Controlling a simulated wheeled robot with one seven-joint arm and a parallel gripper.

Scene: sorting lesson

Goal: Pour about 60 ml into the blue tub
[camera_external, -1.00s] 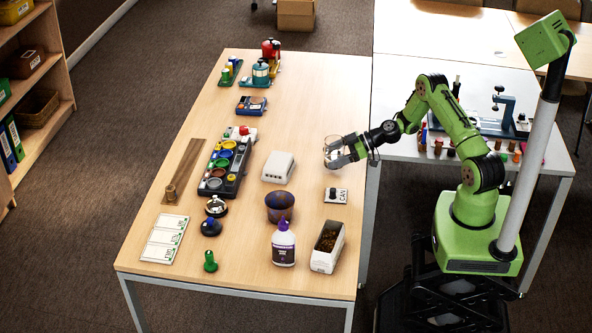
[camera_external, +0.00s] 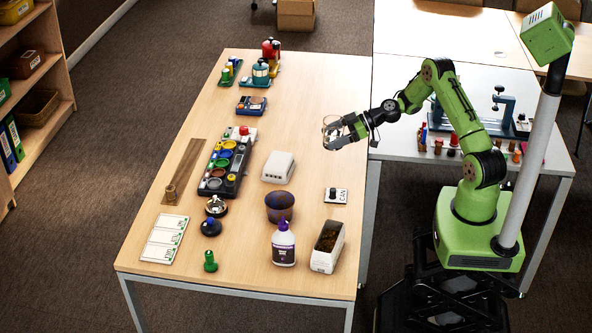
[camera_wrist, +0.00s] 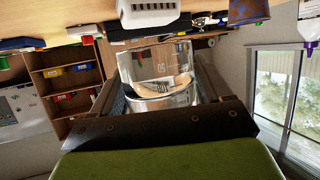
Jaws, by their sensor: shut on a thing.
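My gripper (camera_external: 338,132) is shut on a clear glass beaker (camera_external: 330,124) and holds it above the right side of the wooden table. In the wrist view the beaker (camera_wrist: 157,62) sits between the fingers and shows printed marks; how much liquid it holds is unclear. A dark tray (camera_external: 233,183) left of the gripper holds several round tubs with coloured rims. The tub's inside is too small to read.
A white box (camera_external: 279,166) stands between the gripper and the tray's near half. The table right of the tray's far end is clear.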

